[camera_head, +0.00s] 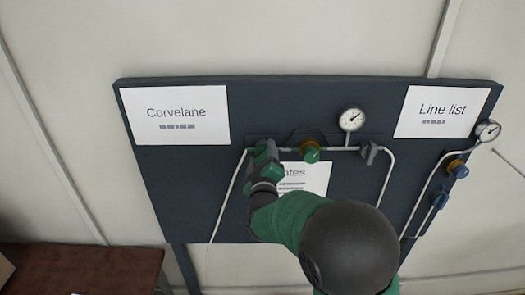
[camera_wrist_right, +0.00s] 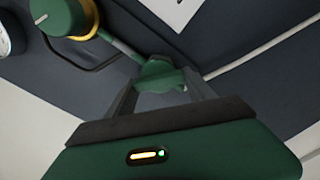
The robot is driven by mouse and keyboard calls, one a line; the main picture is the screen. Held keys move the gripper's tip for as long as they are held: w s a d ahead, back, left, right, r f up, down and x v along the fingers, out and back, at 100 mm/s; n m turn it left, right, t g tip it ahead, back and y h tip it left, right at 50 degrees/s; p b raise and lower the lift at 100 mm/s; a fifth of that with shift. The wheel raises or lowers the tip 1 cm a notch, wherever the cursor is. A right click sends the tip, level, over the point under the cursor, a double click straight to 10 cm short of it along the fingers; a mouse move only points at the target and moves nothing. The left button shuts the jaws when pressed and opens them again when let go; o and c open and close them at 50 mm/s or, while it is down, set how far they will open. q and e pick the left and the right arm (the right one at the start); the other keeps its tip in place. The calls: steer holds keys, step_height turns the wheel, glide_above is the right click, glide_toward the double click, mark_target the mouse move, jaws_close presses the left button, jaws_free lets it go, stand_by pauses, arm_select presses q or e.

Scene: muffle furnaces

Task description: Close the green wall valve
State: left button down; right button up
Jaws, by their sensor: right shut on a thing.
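The green wall valve (camera_wrist_right: 160,74) sits on a thin pipe on the dark wall panel. In the wrist view it lies between the two grey fingers of my right gripper (camera_wrist_right: 160,88), which is shut on it. In the head view my right gripper (camera_head: 266,152) reaches up from the bottom to the left end of the pipe and mostly hides the valve. How far the valve handle is turned is hard to tell. My left gripper is in neither view.
A green regulator knob (camera_head: 310,152) with a yellow ring is close right of my gripper. A gauge (camera_head: 352,119) and a grey valve (camera_head: 371,152) follow along the pipe. A blue valve (camera_head: 440,196) and another gauge (camera_head: 488,131) are at the right. A brown table (camera_head: 80,268) stands lower left.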

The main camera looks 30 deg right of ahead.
steer(key=n+p, duration=0.2)
steer(key=n, duration=0.2)
steer(key=shift+f+p, duration=0.15)
steer(key=shift+p, duration=0.25)
steer(key=shift+f+n+p, duration=0.1)
steer(key=shift+n+p, duration=0.85)
steer(key=shift+n, duration=1.15)
steer(key=o, duration=1.1)
steer(key=shift+o, duration=1.3)
steer(key=shift+w+d, duration=0.1)
steer(key=shift+w, duration=0.05)
steer(key=shift+w+d+f, duration=0.1)
steer(key=shift+w+d, duration=0.05)
